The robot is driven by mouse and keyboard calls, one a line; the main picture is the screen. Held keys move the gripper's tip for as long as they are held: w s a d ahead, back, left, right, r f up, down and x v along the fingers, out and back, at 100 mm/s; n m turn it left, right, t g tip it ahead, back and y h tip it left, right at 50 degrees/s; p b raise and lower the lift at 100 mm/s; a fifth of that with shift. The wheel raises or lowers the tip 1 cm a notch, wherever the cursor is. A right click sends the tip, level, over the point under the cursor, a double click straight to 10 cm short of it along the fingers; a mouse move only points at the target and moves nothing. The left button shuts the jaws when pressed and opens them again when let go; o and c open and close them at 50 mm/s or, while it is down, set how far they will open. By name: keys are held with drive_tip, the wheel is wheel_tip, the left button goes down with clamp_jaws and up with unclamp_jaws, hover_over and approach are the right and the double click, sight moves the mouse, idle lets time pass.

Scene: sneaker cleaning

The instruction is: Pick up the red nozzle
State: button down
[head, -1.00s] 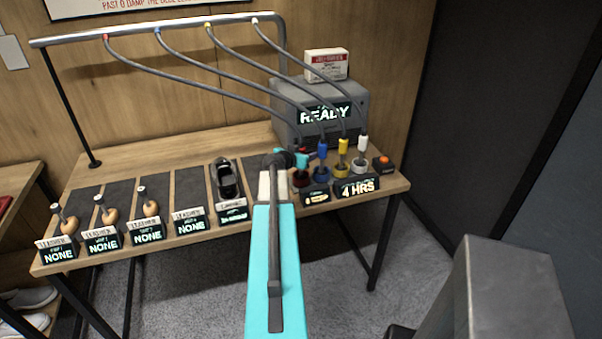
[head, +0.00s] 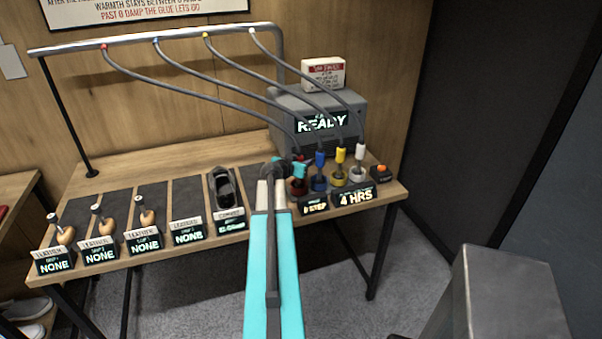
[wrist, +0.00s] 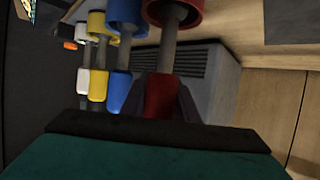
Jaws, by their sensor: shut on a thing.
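The red nozzle (wrist: 162,97) hangs from a hose and has a grey stem. In the wrist view the stem runs to a red ring holder (wrist: 172,10); whether its tip is still inside I cannot tell. My gripper (wrist: 165,100) has its dark fingers on both sides of the red body and is shut on it. In the head view my gripper (head: 298,168) is over the red holder (head: 298,188) and hides most of the nozzle.
Blue (head: 320,158), yellow (head: 340,155) and white (head: 359,151) nozzles stand in holders close to the right. A grey machine (head: 350,106) reading READY is behind. A dark shoe (head: 224,188) lies to the left. Hoses hang from the overhead rail (head: 180,37).

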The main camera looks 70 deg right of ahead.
drive_tip(key=shift+r, duration=0.2)
wheel_tip(320, 180, up, 10)
drive_tip(key=b, duration=0.3)
drive_tip(key=shift+f, duration=0.2)
drive_tip(key=shift+w, duration=0.1)
idle(0.7)
